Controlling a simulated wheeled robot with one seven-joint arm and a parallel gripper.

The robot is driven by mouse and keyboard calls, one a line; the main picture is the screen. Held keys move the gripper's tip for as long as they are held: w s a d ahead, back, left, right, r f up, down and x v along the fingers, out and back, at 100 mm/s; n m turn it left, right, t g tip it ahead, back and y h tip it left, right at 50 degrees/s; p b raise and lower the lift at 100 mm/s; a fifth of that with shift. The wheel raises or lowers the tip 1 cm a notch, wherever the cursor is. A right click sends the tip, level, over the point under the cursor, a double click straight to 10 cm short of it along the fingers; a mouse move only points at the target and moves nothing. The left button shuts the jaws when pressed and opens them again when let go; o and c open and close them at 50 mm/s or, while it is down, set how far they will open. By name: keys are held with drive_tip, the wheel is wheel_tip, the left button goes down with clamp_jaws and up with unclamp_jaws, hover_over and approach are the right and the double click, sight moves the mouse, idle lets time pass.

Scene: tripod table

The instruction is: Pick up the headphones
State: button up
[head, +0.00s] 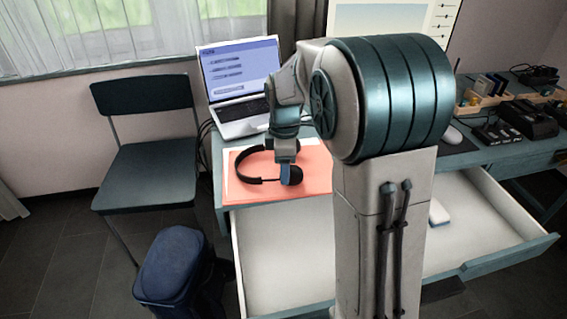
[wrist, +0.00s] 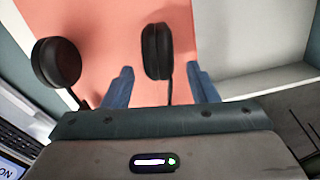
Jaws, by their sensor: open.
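The black headphones (head: 248,181) lie on a salmon-coloured sheet on the desk in the head view. The headband curves to the left, and one ear cup (head: 291,175) shows at the right by my gripper. In the wrist view one ear cup (wrist: 157,52) lies between and just beyond my two blue fingertips. The other ear cup (wrist: 57,62) is outside the fingers, to the left. My gripper (wrist: 160,82) is open and points down over the headphones. My arm hides part of them in the head view.
A laptop (head: 240,88) stands behind the sheet (head: 315,165). An open drawer (head: 285,245) juts out in front of the desk. A chair (head: 145,150) and a blue bag (head: 172,268) stand at the left. A mouse (head: 452,135) and several devices are at the right.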

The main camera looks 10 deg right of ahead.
wheel_tip(320, 180, down, 2)
drive_tip(key=shift+c, duration=0.3)
clamp_jaws()
drive_tip(key=shift+r, duration=0.15)
